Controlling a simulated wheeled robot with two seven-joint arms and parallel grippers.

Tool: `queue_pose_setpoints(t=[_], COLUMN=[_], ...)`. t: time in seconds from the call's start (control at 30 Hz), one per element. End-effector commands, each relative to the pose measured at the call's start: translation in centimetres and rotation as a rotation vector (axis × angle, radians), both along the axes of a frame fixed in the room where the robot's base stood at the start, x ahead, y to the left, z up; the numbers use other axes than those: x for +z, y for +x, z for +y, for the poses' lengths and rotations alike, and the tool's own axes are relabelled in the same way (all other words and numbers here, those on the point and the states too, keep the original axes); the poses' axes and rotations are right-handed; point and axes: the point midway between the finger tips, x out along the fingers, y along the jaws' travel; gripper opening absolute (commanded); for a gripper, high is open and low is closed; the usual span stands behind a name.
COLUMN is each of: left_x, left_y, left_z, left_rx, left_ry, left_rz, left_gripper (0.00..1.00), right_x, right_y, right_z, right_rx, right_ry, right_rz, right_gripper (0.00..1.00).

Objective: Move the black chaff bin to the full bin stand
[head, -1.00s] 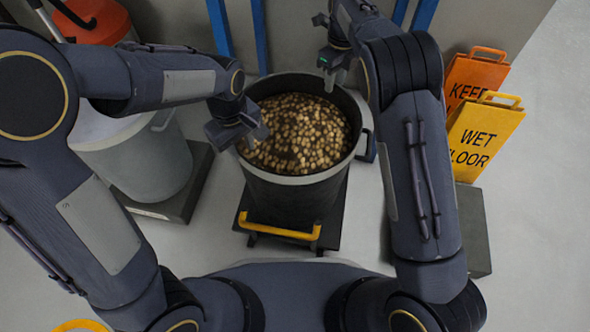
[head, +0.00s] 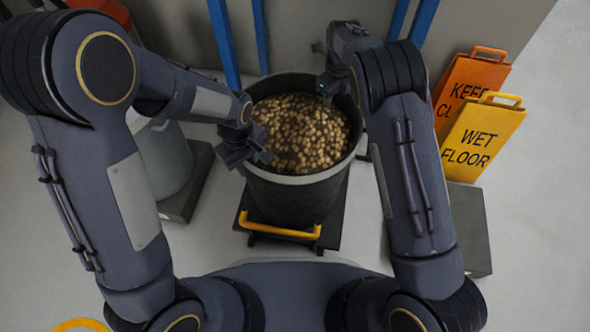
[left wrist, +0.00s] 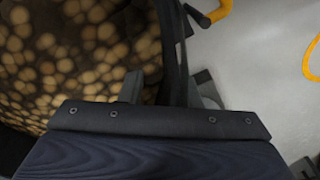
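The black chaff bin (head: 300,198), full of brown lumpy chaff (head: 300,135), stands upright on a low black base with a yellow handle (head: 280,229). My left gripper (head: 258,150) is at the bin's left rim. In the left wrist view its fingers (left wrist: 170,88) are apart, with the dark bin wall (left wrist: 172,45) running between them; I cannot tell if they touch it. My right gripper (head: 332,88) is at the bin's back right rim, its fingers too small and dark to read. A plain grey block-like stand (head: 474,232) is at the right, partly hidden by my right arm.
A light grey bin (head: 165,160) stands on a dark slab (head: 190,190) at the left. A yellow wet-floor sign (head: 480,140) and an orange sign (head: 470,85) stand at the right. Blue posts (head: 222,40) rise behind the bin. Open floor (head: 540,180) lies at the far right.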

Motion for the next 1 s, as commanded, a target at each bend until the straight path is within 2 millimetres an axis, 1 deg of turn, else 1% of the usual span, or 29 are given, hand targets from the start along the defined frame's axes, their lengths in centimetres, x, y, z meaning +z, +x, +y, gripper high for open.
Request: queue_pose_setpoints(t=[0.1,0.3,0.33,1.0], left_x=[0.02,0.03,0.04,0.07], left_y=[0.00,0.01,0.00,0.01], left_z=[0.00,0.01,0.00,0.02], left_rx=[0.000,0.000,0.000,0.000], left_ry=[0.000,0.000,0.000,0.000], left_rz=[0.000,0.000,0.000,0.000], left_gripper=[0.28,0.02,0.00,0.00], right_x=[0.01,0.03,0.03,0.07], right_y=[0.00,0.00,0.00,0.03], right_z=[0.00,0.00,0.00,-0.02], right_rx=[0.000,0.000,0.000,0.000], right_ry=[0.000,0.000,0.000,-0.001], right_rz=[0.000,0.000,0.000,-0.001], right_gripper=[0.28,0.02,0.00,0.00])
